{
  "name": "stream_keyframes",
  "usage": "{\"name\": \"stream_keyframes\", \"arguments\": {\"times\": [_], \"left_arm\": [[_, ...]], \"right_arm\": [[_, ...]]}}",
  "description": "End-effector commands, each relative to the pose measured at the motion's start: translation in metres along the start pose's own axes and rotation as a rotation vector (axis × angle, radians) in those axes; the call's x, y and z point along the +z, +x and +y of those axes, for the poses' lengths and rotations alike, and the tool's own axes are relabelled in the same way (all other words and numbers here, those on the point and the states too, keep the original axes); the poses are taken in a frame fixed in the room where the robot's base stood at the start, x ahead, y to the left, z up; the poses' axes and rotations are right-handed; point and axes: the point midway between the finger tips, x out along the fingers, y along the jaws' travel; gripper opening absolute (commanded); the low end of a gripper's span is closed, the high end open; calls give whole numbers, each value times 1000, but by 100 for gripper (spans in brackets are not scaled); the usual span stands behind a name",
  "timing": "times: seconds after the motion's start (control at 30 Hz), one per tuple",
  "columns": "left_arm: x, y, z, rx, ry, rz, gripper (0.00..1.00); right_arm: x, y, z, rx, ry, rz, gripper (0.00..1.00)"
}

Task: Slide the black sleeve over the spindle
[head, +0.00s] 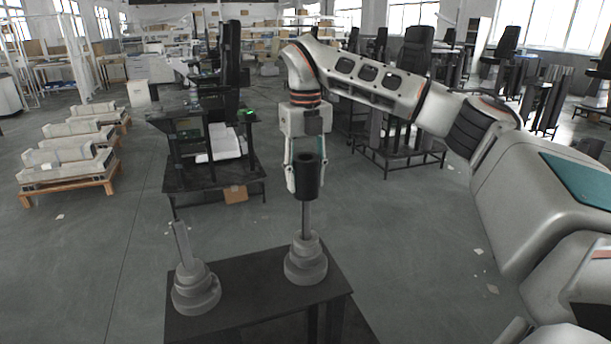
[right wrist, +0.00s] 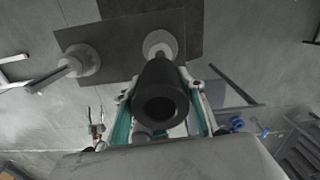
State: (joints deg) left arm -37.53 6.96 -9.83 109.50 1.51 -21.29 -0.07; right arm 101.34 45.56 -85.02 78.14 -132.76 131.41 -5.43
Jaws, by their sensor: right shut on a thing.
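The black sleeve (head: 308,178) is a thick upright tube with an open bore. My right gripper (head: 304,186) is shut on it, with a finger along its left side. The sleeve also shows in the right wrist view (right wrist: 162,95), between the two fingers. A grey spindle (head: 306,220) rises from a stepped round base (head: 306,264) directly below the sleeve. Its top is hidden, so I cannot tell whether it is inside the bore. A second grey spindle (head: 181,243), leaning slightly, stands on a similar base (head: 195,290) to the left. My left gripper is not in view.
Both bases stand on a dark table (head: 250,297). Behind it is a dark workbench (head: 205,180) with a cardboard box (head: 235,194). Pallets with grey parts (head: 66,174) lie at the left. The floor around the table is mostly clear.

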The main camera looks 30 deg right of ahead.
Motion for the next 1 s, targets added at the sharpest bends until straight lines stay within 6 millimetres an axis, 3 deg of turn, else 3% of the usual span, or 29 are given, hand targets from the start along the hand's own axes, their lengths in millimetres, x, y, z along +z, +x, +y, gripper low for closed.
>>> {"name": "stream_keyframes", "arguments": {"times": [1.0], "left_arm": [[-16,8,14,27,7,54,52]], "right_arm": [[0,52,0,1,1,0,0]]}}
